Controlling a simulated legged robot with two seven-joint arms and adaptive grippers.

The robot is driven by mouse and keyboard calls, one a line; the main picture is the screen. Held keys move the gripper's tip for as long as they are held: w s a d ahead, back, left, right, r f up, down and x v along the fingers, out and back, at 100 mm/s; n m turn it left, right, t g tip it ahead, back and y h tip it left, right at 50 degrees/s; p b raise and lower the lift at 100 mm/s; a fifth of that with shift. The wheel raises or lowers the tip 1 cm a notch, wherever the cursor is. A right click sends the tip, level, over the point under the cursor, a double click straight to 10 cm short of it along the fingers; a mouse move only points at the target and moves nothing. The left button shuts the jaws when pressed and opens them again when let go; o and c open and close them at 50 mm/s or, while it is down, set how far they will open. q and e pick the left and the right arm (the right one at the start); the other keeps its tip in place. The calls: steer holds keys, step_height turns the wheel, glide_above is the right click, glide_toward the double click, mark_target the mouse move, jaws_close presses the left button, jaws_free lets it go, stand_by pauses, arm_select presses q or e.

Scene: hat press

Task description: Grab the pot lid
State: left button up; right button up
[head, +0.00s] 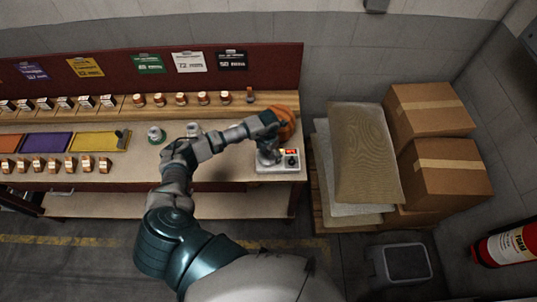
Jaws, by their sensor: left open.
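I cannot make out a clear pot lid. A rounded orange-brown piece (287,124) stands at the right end of the bench, partly hidden behind my left wrist. Below it is a pale machine base (283,167) with a red display and a dark knob. My left gripper (268,157) is open and points down over the left part of this base. I cannot tell whether it touches anything. My right gripper is not in view.
The bench (222,177) carries several small orange-brown pieces in rows, coloured mats and a round white-green item (156,135). Cardboard boxes (440,168) and flat sheets (362,155) are stacked at right.

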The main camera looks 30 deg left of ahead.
arm_select(q)
steer(key=shift+a, duration=0.1)
steer(key=c, duration=1.4)
steer(key=shift+s, duration=0.1)
steer(key=c, duration=0.4)
steer(key=shift+s, duration=0.1)
jaws_close()
